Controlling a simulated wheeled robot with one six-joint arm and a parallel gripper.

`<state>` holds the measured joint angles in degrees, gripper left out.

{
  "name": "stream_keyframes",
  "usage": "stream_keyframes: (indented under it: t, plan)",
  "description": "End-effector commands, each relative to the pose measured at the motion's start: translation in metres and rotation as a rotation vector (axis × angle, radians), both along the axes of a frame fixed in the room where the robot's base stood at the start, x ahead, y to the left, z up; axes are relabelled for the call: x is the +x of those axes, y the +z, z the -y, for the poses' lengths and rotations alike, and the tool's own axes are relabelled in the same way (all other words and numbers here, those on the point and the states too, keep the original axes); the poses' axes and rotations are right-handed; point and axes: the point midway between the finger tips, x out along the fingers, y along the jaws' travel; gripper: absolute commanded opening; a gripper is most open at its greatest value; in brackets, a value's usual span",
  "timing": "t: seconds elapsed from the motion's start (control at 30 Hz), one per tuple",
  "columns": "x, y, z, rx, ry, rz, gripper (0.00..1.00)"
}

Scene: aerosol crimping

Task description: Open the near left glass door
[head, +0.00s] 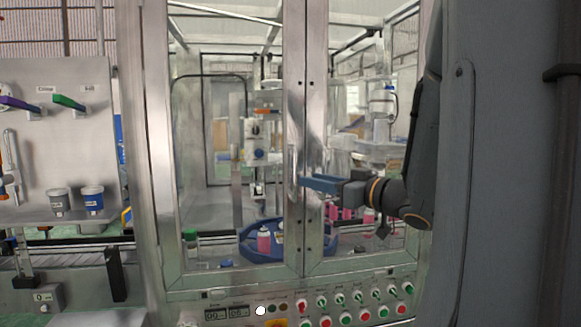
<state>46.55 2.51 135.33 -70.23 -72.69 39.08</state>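The near left glass door (227,120) has a metal frame and looks closed, its right edge meeting the right glass door (345,110). A vertical metal handle (292,172) is on its right frame post. My gripper (304,182) has blue fingers and comes in from the right across the right door. It points left, with its tips close to the handle. I cannot tell whether they touch it. The fingers overlap in this view, so I cannot see whether they are open or shut.
Behind the glass, a blue round table (250,250) carries pink-bodied cans by a crimping machine (257,135). A control panel (330,303) with several buttons is below the doors. A tool board (55,130) with cups stands at left.

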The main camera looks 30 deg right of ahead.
Motion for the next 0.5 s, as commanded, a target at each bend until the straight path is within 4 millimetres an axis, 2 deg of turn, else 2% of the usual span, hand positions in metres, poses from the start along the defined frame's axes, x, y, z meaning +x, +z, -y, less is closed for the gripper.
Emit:
stream_keyframes:
  t: [0.17,0.5]
  plan:
    - [0.014,0.002,-0.005,0.006,0.008,0.002,0.29]
    - [0.061,0.002,-0.02,0.003,0.006,0.003,0.29]
